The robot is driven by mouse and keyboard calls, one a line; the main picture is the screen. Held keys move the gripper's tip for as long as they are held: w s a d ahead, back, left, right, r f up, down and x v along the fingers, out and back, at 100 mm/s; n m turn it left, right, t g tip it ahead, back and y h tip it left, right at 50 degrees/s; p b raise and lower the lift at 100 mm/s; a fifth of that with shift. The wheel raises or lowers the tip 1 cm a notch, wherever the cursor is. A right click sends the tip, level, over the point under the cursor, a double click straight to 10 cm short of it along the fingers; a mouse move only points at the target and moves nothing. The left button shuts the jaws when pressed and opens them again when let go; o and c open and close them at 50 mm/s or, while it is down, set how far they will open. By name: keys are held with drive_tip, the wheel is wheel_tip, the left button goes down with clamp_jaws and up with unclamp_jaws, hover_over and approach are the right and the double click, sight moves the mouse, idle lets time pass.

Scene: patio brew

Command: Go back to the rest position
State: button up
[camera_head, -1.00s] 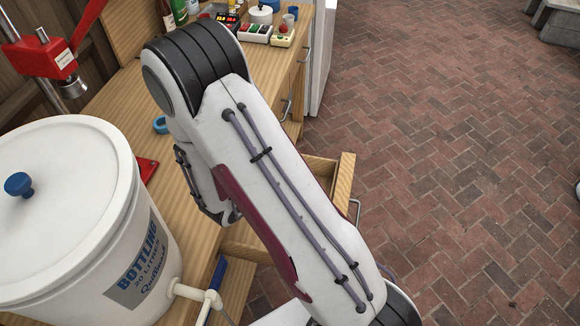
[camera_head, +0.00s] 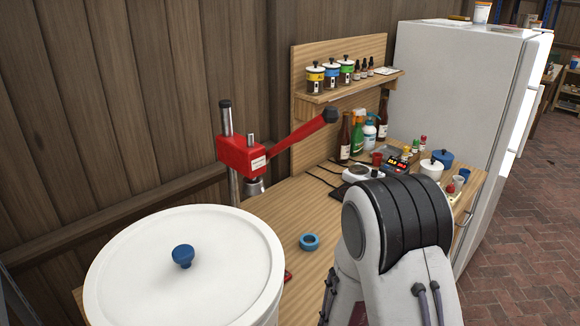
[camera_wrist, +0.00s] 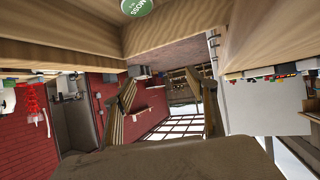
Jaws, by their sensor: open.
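My gripper (camera_wrist: 167,92) shows in the wrist view, with its two fingers apart and nothing seen between them. In the head view my arm rises at the lower right, in front of the wooden workbench (camera_head: 275,215). My gripper is hidden there behind or below the arm. In the wrist view, pale wooden boards fill the top of the picture close to the camera, and a round green label or lid (camera_wrist: 137,7) with white lettering shows at the top edge.
A white lidded bucket (camera_head: 135,265) stands at the front left. A red lever press (camera_head: 240,155) and a blue ring (camera_head: 309,242) are on the bench. Bottles, a scale and pots crowd its far end, under a shelf (camera_head: 345,88). A white fridge (camera_head: 450,80) stands behind.

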drive_tip(key=w+a+r+t+y, duration=0.1)
drive_tip(key=w+a+r+y, duration=0.1)
drive_tip(key=a, duration=0.1)
drive_tip(key=w+a+r+n+t+y, duration=0.1)
drive_tip(key=w+a+r+y, duration=0.1)
drive_tip(key=a+r, duration=0.1)
drive_tip(key=w+a+r+n+t+y, duration=0.1)
drive_tip(key=w+a+r+y, duration=0.1)
drive_tip(key=a, duration=0.1)
drive_tip(key=shift+w+r, duration=0.2)
drive_tip(key=shift+r, duration=0.05)
drive_tip(key=s+a+r+n+y, duration=0.7)
drive_tip(key=s+a+r, duration=0.25)
drive_tip(key=r, duration=0.35)
drive_tip(key=s+d+r+n+g+h, duration=0.1)
drive_tip(key=s+d+n, duration=0.1)
drive_tip(key=s, duration=0.7)
drive_tip(key=s+d+r+n+g+h, duration=0.1)
drive_tip(key=s+d+r+n, duration=0.1)
drive_tip(key=s, duration=0.8)
drive_tip(key=shift+d, duration=0.55)
drive_tip(key=shift+o, duration=0.4)
